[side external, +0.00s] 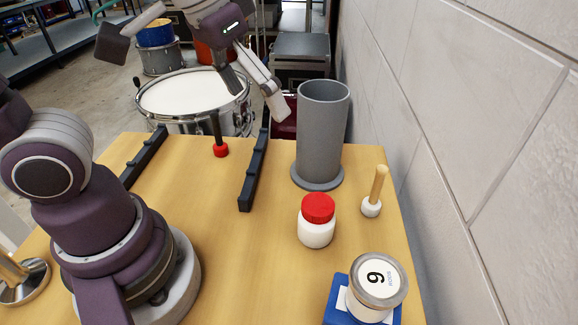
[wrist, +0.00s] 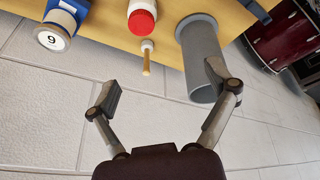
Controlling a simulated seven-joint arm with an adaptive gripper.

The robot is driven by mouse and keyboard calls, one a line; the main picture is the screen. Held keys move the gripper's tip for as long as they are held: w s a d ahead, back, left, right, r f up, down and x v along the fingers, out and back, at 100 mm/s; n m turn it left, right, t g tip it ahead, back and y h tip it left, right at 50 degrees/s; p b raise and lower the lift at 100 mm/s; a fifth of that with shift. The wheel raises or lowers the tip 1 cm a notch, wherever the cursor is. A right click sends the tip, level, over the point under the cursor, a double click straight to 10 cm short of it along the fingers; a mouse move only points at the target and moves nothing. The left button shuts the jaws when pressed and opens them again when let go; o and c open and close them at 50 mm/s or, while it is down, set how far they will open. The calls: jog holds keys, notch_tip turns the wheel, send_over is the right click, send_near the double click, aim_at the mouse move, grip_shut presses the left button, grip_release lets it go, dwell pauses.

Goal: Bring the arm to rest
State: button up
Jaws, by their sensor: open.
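My gripper (side external: 258,106) is open and empty in the side external view, held above the far part of the wooden table (side external: 205,210). It is left of the upper part of the tall grey cylinder (side external: 318,130). In the wrist view my gripper (wrist: 166,86) has its two fingers wide apart with nothing between them. The grey cylinder (wrist: 200,55) shows there just behind the right finger, and I cannot tell how close they are.
A red-lidded white jar (side external: 316,228), a white-headed mallet (side external: 376,190) and a labelled can (side external: 375,290) on a blue stand line the right side. Two black rails (side external: 253,175) flank a black, red-footed stick (side external: 217,130). A wall (side external: 440,110) borders the right; a drum (side external: 190,95) stands beyond.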

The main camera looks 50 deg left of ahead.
jog(key=shift+t+y, duration=0.4)
jog(key=shift+t, duration=0.3)
jog(key=s+a, duration=0.1)
jog(key=s+a+f, duration=0.2)
jog(key=a, duration=0.1)
jog(key=shift+s+a+f, duration=0.1)
jog(key=shift+f, duration=0.15)
